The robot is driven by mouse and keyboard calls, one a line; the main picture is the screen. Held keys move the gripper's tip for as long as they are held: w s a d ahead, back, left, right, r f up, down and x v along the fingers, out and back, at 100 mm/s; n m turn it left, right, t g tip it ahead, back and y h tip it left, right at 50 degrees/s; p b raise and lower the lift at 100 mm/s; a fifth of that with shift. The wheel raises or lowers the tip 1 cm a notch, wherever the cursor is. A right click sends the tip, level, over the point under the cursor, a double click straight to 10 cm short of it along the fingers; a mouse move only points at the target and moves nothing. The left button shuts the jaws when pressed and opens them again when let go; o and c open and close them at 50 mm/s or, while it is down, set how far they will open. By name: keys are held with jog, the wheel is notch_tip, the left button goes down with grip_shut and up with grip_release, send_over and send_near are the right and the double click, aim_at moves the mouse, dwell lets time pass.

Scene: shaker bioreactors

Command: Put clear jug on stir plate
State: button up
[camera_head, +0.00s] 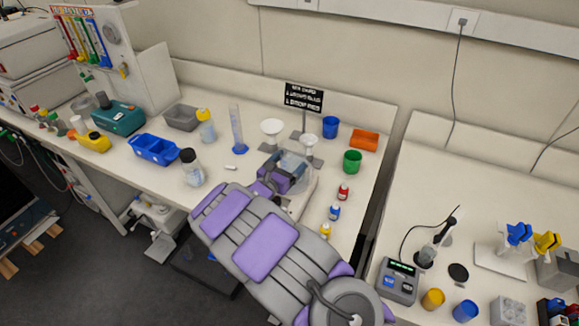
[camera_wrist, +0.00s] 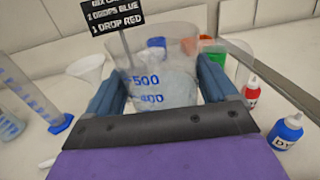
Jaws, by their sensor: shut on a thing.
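The clear jug (camera_head: 294,160) stands in front of my gripper (camera_head: 281,172) on the middle of the left bench. In the wrist view the jug (camera_wrist: 165,60) is see-through, with blue marks 500 and 400, and looks upright. My gripper (camera_wrist: 160,92) is shut on it, with one blue-grey finger on each side. A pale, flat block (camera_head: 304,197), perhaps the stir plate, shows partly under and beside my gripper; my arm covers much of it. The jug's base is hidden, so I cannot tell whether it touches anything.
White funnels (camera_head: 272,128), a black sign (camera_head: 304,97), a blue cup (camera_head: 330,127), a green cup (camera_head: 352,161) and an orange tray (camera_head: 364,139) stand behind and right. Dye bottles (camera_head: 335,212) line the right. A tall cylinder (camera_head: 237,130) and a lidded jar (camera_head: 192,168) stand left.

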jog(key=shift+a+f, duration=0.4)
jog(key=shift+f, duration=0.1)
jog(key=shift+a, duration=0.35)
jog(key=o, duration=1.1)
jog(key=shift+d, duration=0.15)
jog(key=shift+o, duration=0.6)
jog(key=shift+d, duration=0.25)
jog(key=shift+d+r, duration=0.15)
jog(key=shift+d, duration=0.3)
jog(key=shift+s+a, duration=0.25)
jog(key=shift+a, duration=0.05)
jog(key=v, duration=0.3)
jog(key=a+p+v, duration=0.1)
jog(key=shift+s+a, duration=0.1)
jog(key=shift+a, duration=0.1)
jog(key=v, duration=0.3)
jog(key=d+p+v, duration=0.1)
jog(key=v, duration=0.2)
jog(key=shift+s+a, duration=0.15)
jog(key=shift+s, duration=0.35)
jog(key=shift+a, duration=0.3)
